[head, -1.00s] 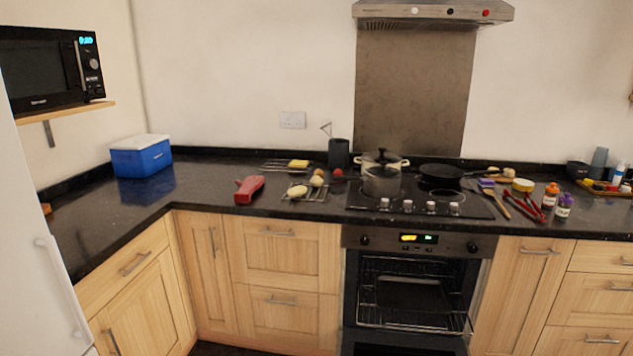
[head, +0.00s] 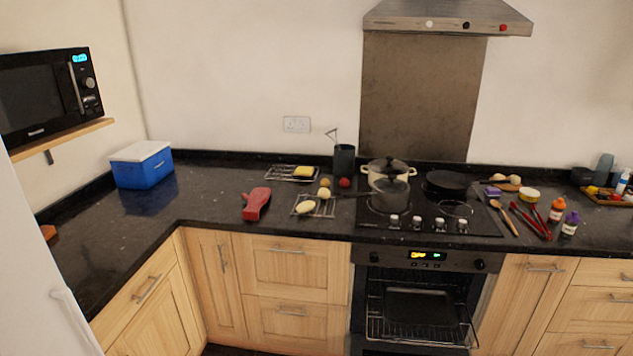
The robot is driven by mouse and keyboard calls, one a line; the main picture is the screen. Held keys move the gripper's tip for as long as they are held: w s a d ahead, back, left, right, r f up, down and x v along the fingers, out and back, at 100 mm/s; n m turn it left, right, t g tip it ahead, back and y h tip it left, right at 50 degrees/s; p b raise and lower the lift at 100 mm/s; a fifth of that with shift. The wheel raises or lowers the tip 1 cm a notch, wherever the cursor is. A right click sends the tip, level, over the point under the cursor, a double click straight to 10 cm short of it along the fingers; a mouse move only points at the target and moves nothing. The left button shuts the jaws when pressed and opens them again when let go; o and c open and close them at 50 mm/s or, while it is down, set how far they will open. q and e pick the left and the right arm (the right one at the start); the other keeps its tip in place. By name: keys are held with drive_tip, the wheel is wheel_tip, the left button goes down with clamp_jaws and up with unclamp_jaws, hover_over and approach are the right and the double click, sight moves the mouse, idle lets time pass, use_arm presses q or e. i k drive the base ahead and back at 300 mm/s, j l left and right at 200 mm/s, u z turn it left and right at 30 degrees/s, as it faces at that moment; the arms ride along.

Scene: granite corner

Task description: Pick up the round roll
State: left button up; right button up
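A small round roll (head: 324,194), pale golden, sits at the back of the front wire rack on the dark counter, left of the hob. Neither of my grippers shows in the head view.
A red mitt-like object (head: 256,204) lies left of the front rack (head: 328,208). Behind are a rear rack (head: 279,173) with a yellow block, a dark utensil pot (head: 344,160) and a red round item (head: 345,183). Pots stand right on the hob. The oven is open below. The left corner counter is mostly clear.

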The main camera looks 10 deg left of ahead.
sight(323, 193)
drive_tip(key=i+j, duration=0.55)
drive_tip(key=i, duration=0.15)
drive_tip(key=i+j, duration=0.5)
drive_tip(key=i, duration=0.2)
drive_tip(key=k+j+u, duration=0.05)
